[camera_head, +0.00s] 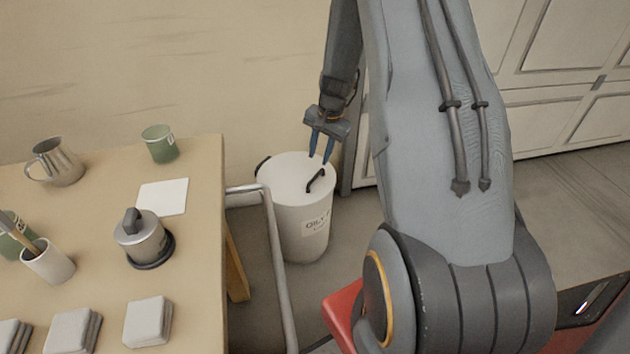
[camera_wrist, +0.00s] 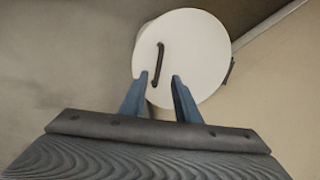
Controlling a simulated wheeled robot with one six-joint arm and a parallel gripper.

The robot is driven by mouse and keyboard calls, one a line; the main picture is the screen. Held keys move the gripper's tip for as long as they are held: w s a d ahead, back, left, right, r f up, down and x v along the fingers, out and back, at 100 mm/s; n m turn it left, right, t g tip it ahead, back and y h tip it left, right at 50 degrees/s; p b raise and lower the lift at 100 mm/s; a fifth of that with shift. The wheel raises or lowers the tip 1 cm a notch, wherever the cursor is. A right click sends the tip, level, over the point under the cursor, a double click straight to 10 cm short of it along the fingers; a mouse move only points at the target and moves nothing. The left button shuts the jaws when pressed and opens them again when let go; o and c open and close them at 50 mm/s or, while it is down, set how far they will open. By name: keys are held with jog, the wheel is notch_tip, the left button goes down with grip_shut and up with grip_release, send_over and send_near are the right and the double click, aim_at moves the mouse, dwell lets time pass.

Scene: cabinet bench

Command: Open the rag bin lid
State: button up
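The rag bin (camera_head: 305,222) is a white round bin with an "OILY" label, standing on the floor to the right of the table. Its flat white lid (camera_head: 287,170) is shut and has a black bar handle (camera_head: 316,181). My gripper (camera_head: 320,160) is above the lid, close to the handle, with its two blue fingers apart. In the wrist view the lid (camera_wrist: 195,60) fills the upper middle. The handle (camera_wrist: 158,64) lies ahead of the open, empty fingers (camera_wrist: 162,78), nearer the left one. A dark hinge-like piece (camera_wrist: 228,71) shows at the lid's right edge.
A wooden table (camera_head: 205,250) holds a metal mug (camera_head: 58,163), a green cup (camera_head: 160,144), a metal canister (camera_head: 140,238) and a white cup (camera_head: 50,262). A metal rail (camera_head: 278,260) runs between table and bin. White panelled cabinets (camera_head: 570,60) stand at the right.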

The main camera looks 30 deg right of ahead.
aim_at(316, 176)
jog(key=f, duration=0.3)
jog(key=w+f, duration=0.1)
jog(key=f, duration=0.2)
jog(key=w+f+b, duration=0.1)
jog(key=f, duration=0.2)
jog(key=shift+d+f, duration=0.1)
jog(key=shift+f, duration=0.1)
grip_shut()
